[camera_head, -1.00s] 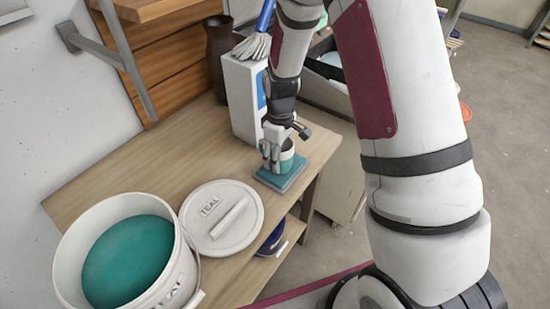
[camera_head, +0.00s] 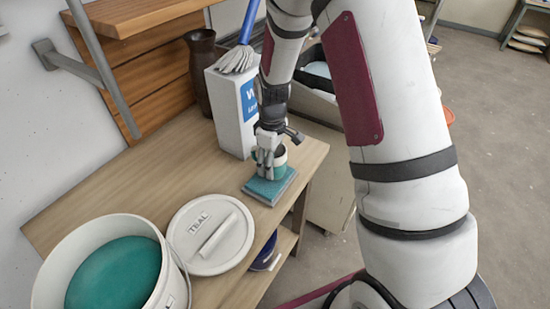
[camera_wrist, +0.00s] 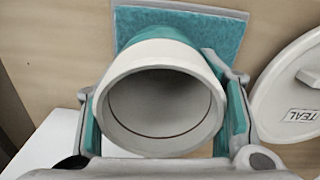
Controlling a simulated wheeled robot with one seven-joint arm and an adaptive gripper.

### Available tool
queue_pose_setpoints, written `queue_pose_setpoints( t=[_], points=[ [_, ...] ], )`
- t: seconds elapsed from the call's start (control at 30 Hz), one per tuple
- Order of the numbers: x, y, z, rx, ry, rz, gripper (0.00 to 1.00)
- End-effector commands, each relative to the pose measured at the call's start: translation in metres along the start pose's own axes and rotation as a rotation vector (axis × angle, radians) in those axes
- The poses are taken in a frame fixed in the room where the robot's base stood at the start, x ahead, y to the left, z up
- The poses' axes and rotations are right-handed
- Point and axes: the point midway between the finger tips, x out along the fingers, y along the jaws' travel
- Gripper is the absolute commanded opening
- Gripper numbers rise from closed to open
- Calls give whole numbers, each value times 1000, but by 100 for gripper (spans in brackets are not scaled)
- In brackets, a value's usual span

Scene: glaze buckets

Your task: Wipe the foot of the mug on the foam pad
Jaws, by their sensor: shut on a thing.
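The mug (camera_head: 280,162) is white near its mouth and teal lower down. My gripper (camera_head: 266,161) is shut on it, with fingers on both sides of its wall in the wrist view (camera_wrist: 162,112). There the mug (camera_wrist: 160,100) shows its open, empty-looking mouth. The teal foam pad (camera_head: 268,190) lies on a grey base near the table's right edge. The mug is over the pad's far part. The pad also shows behind the mug in the wrist view (camera_wrist: 222,38). The mug's foot is hidden, so I cannot tell whether it touches the pad.
A white bucket of teal glaze (camera_head: 165,290) and its lid marked TEAL (camera_head: 180,245) are on the table (camera_head: 130,190).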

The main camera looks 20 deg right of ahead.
Motion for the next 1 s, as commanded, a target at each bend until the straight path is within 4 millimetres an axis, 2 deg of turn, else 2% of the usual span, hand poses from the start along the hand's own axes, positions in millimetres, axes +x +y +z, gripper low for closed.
queue_pose_setpoints(
  t=[0.1,0.67,0.83,1.0],
  points=[
    [0,-12,0,-3,-2,-3,13],
    [-2,-50,-4,-3,-2,-3,13],
    [-2,-54,-5,-1,0,-2,13],
    [-1,-45,-5,1,1,-1,13]
  ],
)
